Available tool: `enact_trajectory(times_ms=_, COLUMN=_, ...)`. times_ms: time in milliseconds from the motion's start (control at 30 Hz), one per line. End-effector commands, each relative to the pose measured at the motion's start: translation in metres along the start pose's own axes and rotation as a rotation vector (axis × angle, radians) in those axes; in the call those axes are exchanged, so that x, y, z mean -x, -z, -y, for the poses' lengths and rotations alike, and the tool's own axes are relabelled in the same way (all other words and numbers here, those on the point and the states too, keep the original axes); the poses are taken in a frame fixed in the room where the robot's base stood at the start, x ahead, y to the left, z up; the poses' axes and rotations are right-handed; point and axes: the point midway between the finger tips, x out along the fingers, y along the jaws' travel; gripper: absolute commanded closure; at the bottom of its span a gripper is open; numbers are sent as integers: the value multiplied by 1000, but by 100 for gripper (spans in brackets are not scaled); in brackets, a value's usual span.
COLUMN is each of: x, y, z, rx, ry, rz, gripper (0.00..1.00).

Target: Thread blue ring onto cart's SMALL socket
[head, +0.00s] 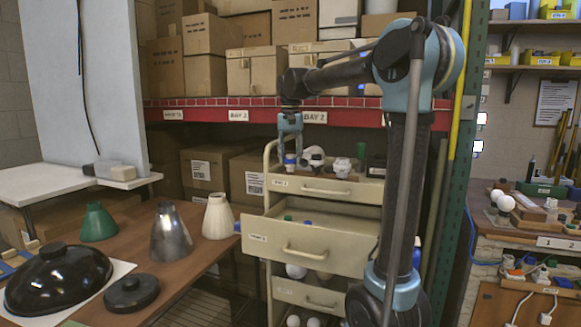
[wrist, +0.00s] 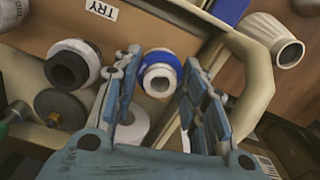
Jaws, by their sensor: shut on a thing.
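The blue ring (wrist: 150,60) is between the two fingertips of my gripper (wrist: 162,62) in the wrist view, and my gripper is shut on it. A white socket with a dark round opening (wrist: 159,84) shows within the ring. I cannot tell whether the ring sits around this socket or just over it, nor how deep. In the head view my gripper (head: 290,150) points down at the left end of the cart's top (head: 340,190). The blue ring (head: 289,159) shows small below its fingers.
A white-and-black part (head: 312,157) and a white part (head: 342,167) stand on the cart top to the right. An open drawer (head: 300,243) juts out below. The brown table holds green (head: 98,222), metal (head: 170,235) and cream (head: 218,217) shades and a black dome (head: 58,278).

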Motion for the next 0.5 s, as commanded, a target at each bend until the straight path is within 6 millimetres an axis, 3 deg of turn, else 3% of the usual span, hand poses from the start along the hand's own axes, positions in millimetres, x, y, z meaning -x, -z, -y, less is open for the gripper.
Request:
enact_trajectory(times_ms=233, x=0, y=0, z=0, rx=-24, ry=-1, rz=0, gripper=94)
enact_trajectory(times_ms=500, x=-1, y=0, z=0, rx=-276, ry=-1, rz=1, gripper=94)
